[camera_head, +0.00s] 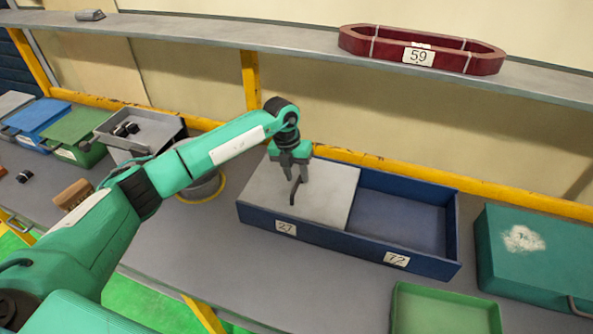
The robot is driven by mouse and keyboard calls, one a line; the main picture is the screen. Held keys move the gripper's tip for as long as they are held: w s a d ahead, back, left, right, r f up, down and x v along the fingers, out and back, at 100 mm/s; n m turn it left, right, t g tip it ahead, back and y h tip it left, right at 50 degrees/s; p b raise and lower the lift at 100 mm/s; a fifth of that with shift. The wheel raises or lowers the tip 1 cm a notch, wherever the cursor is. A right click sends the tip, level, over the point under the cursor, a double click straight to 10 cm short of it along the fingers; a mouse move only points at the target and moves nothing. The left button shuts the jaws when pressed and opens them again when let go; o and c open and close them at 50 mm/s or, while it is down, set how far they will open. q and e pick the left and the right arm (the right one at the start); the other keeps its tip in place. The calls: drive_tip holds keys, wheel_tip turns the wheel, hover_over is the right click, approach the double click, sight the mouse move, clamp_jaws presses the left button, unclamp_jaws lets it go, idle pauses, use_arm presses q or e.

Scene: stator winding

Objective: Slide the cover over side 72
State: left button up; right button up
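A long blue box (342,243) stands on the workbench with two labelled sides. The label 27 (286,227) is on the left part of its front wall and the label 72 (396,259) on the right part. A flat light-grey cover (326,193) lies over side 27. Side 72 (400,217) is uncovered and its inside looks empty. My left gripper (295,180) points down over the middle of the cover. A thin dark curved piece shows at its fingertips; I cannot tell if it is a finger or a handle, or if the gripper is shut on it. My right gripper is not in view.
A teal case (530,255) stands close to the right of the box. A green tray (444,312) is in front. A grey bin (140,130) and green (78,135) and blue (38,117) boxes stand left. A shelf (250,36) above holds a red ring-shaped frame (480,61) labelled 59.

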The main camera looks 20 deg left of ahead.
use_arm(q)
drive_tip(key=shift+f, duration=0.35)
clamp_jaws()
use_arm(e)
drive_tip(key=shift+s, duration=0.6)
use_arm(q)
drive_tip(key=shift+d, duration=0.2)
